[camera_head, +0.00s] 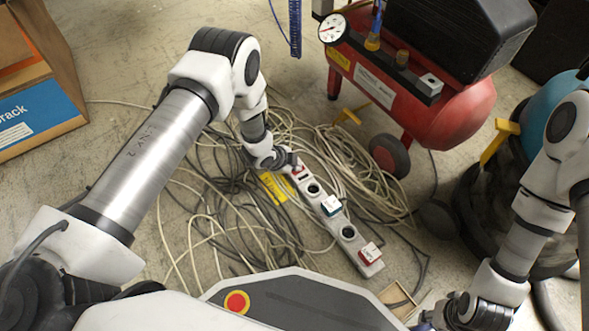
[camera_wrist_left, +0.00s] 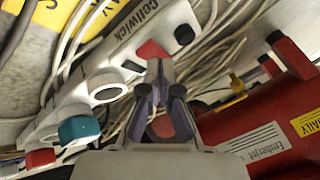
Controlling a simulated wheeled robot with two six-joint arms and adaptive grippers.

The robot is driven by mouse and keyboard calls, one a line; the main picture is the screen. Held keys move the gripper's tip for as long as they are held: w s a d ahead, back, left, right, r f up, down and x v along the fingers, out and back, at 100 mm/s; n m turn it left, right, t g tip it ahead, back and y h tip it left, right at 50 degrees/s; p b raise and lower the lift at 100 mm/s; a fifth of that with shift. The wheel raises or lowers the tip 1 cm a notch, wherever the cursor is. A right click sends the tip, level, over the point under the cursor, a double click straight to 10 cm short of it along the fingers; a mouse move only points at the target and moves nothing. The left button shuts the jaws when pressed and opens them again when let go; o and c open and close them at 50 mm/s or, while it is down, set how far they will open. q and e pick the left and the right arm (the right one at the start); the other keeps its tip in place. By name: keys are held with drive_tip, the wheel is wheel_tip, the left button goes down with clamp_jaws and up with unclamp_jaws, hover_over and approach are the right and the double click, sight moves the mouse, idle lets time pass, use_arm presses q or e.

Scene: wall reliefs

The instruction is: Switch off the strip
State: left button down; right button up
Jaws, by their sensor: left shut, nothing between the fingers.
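The white power strip (camera_head: 322,197) lies on the floor among cables, running diagonally in the head view. In the left wrist view the strip (camera_wrist_left: 125,62) bears the word Cellwick, a red rocker switch (camera_wrist_left: 152,50) and a small black part (camera_wrist_left: 184,34) near its end. A teal plug (camera_wrist_left: 79,129) and a red plug (camera_wrist_left: 40,158) sit in it. My left gripper (camera_head: 292,164) is shut and empty at the strip's switch end. Its fingertips (camera_wrist_left: 160,64) appear just beside the red switch; contact cannot be told. My right gripper (camera_head: 428,318) is low at the right, its fingers mostly cut off.
Tangled cables (camera_head: 225,200) surround the strip. A red compressor (camera_head: 440,110) stands behind it to the right, with a teal and black machine (camera_head: 480,195) at the far right. A cardboard box (camera_head: 50,75) is at upper left. Bare floor (camera_head: 130,60) lies between box and cables.

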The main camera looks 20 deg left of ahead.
use_arm(q)
drive_tip(key=shift+w+d+r+p, duration=0.1)
drive_tip(key=shift+r+p, duration=0.2)
drive_tip(key=shift+r, duration=0.3)
drive_tip(key=r+p, duration=0.2)
drive_tip(key=r, duration=0.1)
drive_tip(key=r+p, duration=0.2)
drive_tip(key=shift+w+d, duration=0.3)
drive_tip(key=shift+w, duration=0.1)
